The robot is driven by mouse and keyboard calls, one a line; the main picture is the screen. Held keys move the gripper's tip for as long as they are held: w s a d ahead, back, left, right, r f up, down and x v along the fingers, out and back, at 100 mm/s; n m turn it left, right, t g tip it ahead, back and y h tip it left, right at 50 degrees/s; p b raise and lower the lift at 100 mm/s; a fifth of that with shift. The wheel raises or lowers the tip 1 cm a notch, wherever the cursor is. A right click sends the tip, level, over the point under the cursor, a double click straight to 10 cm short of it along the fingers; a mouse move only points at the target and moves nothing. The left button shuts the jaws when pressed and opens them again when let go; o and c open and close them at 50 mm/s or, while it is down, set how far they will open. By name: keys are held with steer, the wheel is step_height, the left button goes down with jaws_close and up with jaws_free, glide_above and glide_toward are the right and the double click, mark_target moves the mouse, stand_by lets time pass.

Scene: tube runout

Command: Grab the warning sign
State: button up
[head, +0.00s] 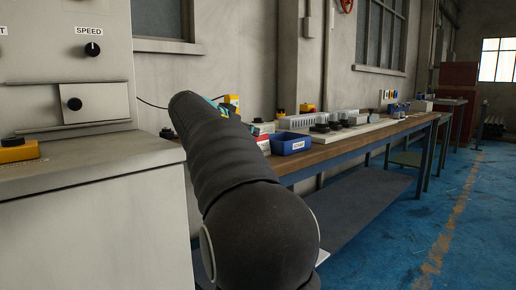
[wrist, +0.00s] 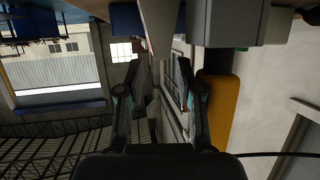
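I cannot make out a warning sign for sure in either view. A small yellow thing (head: 232,101) shows just past the end of my arm in the head view, partly hidden; I cannot tell what it is. In the wrist view, which looks upside down, my gripper (wrist: 162,75) has its two fingers apart with nothing between them. A yellow block (wrist: 217,110) with a grey part (wrist: 228,22) against it is close beside the right finger. In the head view, my arm hides most of the gripper and part of the bench behind it.
A long wooden workbench (head: 335,137) runs along the wall, carrying a blue bin (head: 290,143), a white vented unit (head: 304,121) and several dark parts. A grey control cabinet (head: 95,200) with a yellow box (head: 17,151) stands left. The blue floor (head: 400,245) is clear at right.

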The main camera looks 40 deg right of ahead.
steer(key=x, duration=0.3)
steer(key=shift+d+f, duration=0.15)
steer(key=shift+d, duration=0.2)
jaws_close()
